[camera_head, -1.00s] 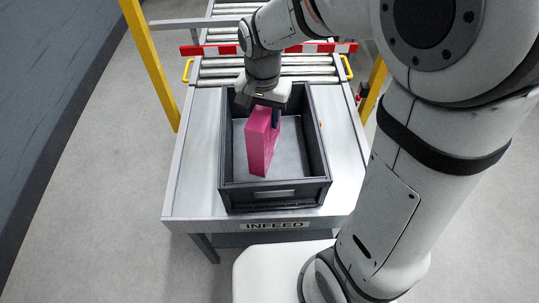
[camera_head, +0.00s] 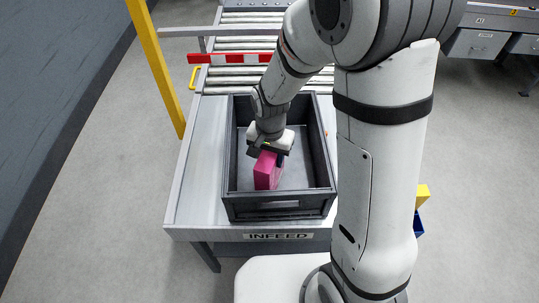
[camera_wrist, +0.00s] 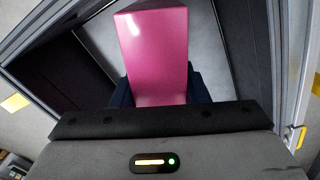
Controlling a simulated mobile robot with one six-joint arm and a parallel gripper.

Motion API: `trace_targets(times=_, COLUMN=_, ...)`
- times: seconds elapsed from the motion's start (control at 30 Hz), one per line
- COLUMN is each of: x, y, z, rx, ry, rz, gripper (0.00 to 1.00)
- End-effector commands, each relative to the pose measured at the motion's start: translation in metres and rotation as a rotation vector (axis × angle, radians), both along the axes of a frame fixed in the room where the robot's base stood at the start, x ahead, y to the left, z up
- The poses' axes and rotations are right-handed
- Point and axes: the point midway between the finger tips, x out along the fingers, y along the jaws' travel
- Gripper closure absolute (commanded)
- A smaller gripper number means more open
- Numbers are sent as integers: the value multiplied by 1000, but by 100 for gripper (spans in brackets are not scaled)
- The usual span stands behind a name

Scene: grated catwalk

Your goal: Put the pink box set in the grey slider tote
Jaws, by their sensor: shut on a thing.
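The pink box set (camera_head: 266,172) is in my gripper (camera_head: 272,158), inside the walls of the dark grey tote (camera_head: 279,207). In the wrist view the pink box set (camera_wrist: 153,55) shows between the fingers of my gripper (camera_wrist: 158,90), which are shut on it. The tote (camera_wrist: 52,72) walls and its lighter floor surround the box there. The tote stands on the infeed table. I cannot tell whether the box touches the tote floor. The gripper hides the upper part of the box in the head view.
The light metal infeed table (camera_head: 193,190) has bare room left of the tote. A roller conveyor (camera_head: 254,85) with a red and white bar (camera_head: 232,58) lies behind. A yellow post (camera_head: 157,66) stands at the left. My arm covers the right side.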

Motion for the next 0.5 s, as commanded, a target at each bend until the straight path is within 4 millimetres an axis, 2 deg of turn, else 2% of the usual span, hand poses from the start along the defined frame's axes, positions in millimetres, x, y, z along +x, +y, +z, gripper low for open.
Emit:
trace_targets(times=0.33, x=0, y=0, z=-4, rx=1, ry=-1, rz=-1, gripper=100)
trace_targets(times=0.37, x=0, y=0, z=-3, rx=0, ry=0, rz=-1, gripper=57)
trace_targets(times=0.5, x=0, y=0, z=-2, rx=0, ry=0, rz=-1, gripper=45)
